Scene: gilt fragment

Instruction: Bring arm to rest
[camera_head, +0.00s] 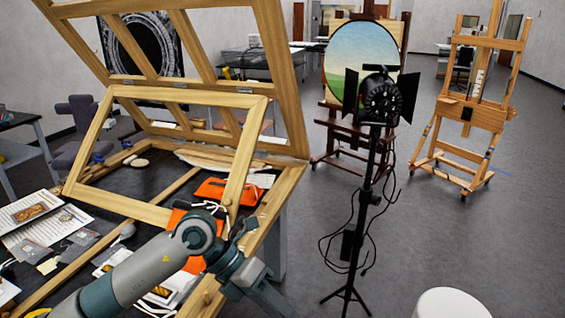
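One of my arms, grey and teal, comes in from the lower left. It bends at a joint near the front edge of the worktable (153,208), and its further links run down to the right towards the bottom edge. No gripper fingers show, so I cannot tell what that arm's gripper holds. My other arm is not in view. The bent joint appears in front of the wooden frame and an orange item (222,189) on the table; I cannot tell whether it touches them.
A wooden frame (96,141) stands tilted over the table, under a larger raised frame (274,62). Papers (38,222) lie at left. A black studio lamp (381,98) stands close at right, with loose cables. Easels (478,116) stand behind. Grey floor (470,240) is open at right.

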